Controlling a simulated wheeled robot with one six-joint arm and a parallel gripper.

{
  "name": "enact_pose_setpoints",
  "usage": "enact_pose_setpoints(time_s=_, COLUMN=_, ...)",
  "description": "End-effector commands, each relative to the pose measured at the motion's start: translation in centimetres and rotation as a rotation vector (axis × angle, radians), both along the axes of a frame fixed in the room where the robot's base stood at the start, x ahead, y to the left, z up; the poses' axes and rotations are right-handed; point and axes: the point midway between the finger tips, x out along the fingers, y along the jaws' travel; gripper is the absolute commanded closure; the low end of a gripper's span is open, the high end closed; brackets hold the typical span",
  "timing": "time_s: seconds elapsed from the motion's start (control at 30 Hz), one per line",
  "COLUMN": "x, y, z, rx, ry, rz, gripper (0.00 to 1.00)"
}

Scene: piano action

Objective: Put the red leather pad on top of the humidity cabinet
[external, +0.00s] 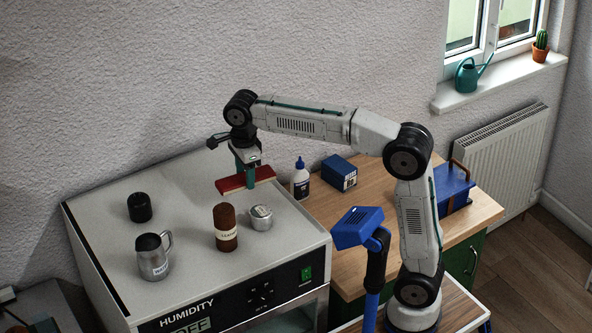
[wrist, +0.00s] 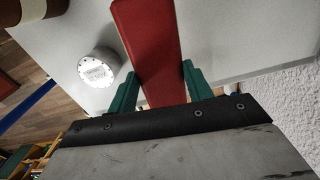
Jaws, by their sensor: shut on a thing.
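The red leather pad (external: 232,182) is a flat red bar, held level above the cabinet top in the external view. It also shows in the wrist view (wrist: 147,42). My gripper (external: 248,179) points down and is shut on the pad, with green fingers on either side of it in the wrist view (wrist: 158,88). The humidity cabinet (external: 185,262) is a pale grey box with a flat top, a black front panel and a green switch. The pad is over the back right part of the top; the exact gap beneath it is hard to tell.
On the cabinet top stand a black cylinder (external: 139,207), a metal mug (external: 153,257), a brown labelled cylinder (external: 225,227) and a small silver tin (external: 261,218). A white bottle (external: 300,181) and a blue box (external: 339,172) stand on the wooden bench. The top's back middle is clear.

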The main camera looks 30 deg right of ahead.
Motion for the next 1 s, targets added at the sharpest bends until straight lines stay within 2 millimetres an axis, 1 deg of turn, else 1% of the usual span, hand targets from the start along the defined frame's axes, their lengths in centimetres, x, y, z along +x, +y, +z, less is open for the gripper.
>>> enact_pose_setpoints(time_s=0.03, x=0.0, y=0.0, z=-0.6, rx=-0.002, ry=0.002, rz=0.0, gripper=0.74)
enact_pose_setpoints(time_s=0.1, x=0.2, y=0.1, z=-1.2, rx=-0.001, ry=0.001, rz=0.0, gripper=0.74)
enact_pose_setpoints(time_s=0.17, x=0.8, y=0.3, z=-1.4, rx=-0.001, ry=0.001, rz=0.0, gripper=0.74)
enact_pose_setpoints(time_s=0.2, x=1.4, y=0.6, z=-1.6, rx=-0.001, ry=0.001, rz=-0.001, gripper=0.74)
enact_pose_setpoints(time_s=0.27, x=2.7, y=1.1, z=-1.8, rx=-0.001, ry=0.001, rz=-0.002, gripper=0.74)
enact_pose_setpoints(time_s=0.6, x=11.1, y=4.7, z=-2.6, rx=-0.001, ry=0.001, rz=-0.001, gripper=0.74)
enact_pose_setpoints(time_s=0.7, x=13.0, y=5.5, z=-2.8, rx=0.0, ry=0.001, rz=-0.001, gripper=0.74)
enact_pose_setpoints(time_s=0.83, x=14.4, y=6.1, z=-2.9, rx=0.0, ry=0.0, rz=0.0, gripper=0.74)
enact_pose_setpoints(time_s=0.93, x=14.7, y=6.2, z=-2.9, rx=0.0, ry=0.0, rz=0.001, gripper=0.74)
enact_pose_setpoints(time_s=1.0, x=14.8, y=6.3, z=-3.3, rx=0.0, ry=0.001, rz=0.001, gripper=0.74)
